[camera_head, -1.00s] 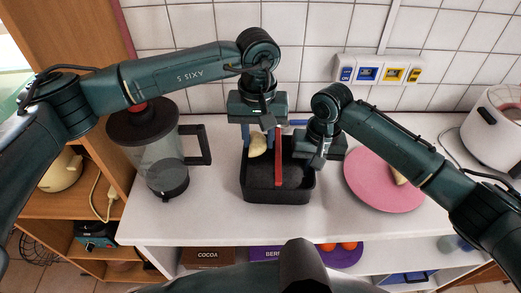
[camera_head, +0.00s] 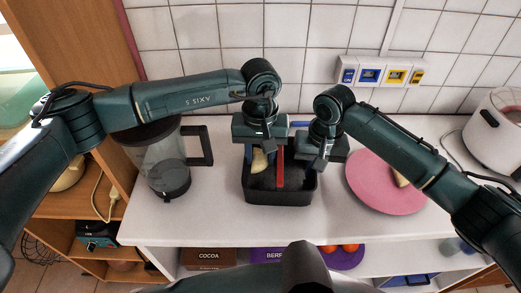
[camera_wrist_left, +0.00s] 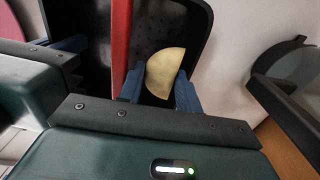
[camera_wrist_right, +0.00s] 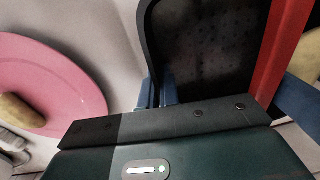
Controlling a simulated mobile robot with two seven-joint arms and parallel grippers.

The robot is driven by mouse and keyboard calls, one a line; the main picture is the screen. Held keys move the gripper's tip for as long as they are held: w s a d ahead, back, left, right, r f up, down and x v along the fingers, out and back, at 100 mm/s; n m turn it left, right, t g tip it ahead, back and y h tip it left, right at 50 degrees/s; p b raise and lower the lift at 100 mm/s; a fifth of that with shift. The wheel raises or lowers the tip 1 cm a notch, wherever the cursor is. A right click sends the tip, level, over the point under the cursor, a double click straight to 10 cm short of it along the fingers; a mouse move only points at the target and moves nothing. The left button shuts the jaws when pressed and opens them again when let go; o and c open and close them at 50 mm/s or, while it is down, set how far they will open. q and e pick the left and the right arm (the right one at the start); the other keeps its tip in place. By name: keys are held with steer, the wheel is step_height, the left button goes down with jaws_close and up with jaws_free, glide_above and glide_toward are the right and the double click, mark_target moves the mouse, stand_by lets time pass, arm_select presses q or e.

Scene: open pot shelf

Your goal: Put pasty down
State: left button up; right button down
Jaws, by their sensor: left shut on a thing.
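The pasty (camera_head: 259,161) is a pale yellow half-moon, also seen in the left wrist view (camera_wrist_left: 166,73). My left gripper (camera_head: 260,152) is shut on it, with one blue finger on each side. It holds the pasty upright over the left part of a black basket (camera_head: 279,198), left of the red bar (camera_head: 280,172) that crosses the basket. I cannot tell whether the pasty touches the basket floor. My right gripper (camera_wrist_right: 232,92) is open at the basket's right side, its fingers wide apart, with the red bar near one finger. Nothing is seen held in it.
A pink plate (camera_head: 384,186) with another pastry (camera_head: 401,178) lies right of the basket. A blender jug (camera_head: 165,165) stands at left and a white appliance (camera_head: 494,140) at far right. The white counter (camera_head: 215,222) is clear in front. The tiled wall is behind.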

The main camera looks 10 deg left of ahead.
mark_target(260, 157)
arm_select(q)
steer(key=o, duration=0.7)
step_height(260, 157, up, 13)
steer(key=shift+r, duration=0.15)
arm_select(e)
steer(key=c, duration=2.1)
jaws_free()
steer(key=o, duration=0.5)
steer(key=shift+o, duration=0.2)
steer(key=shift+r, duration=0.1)
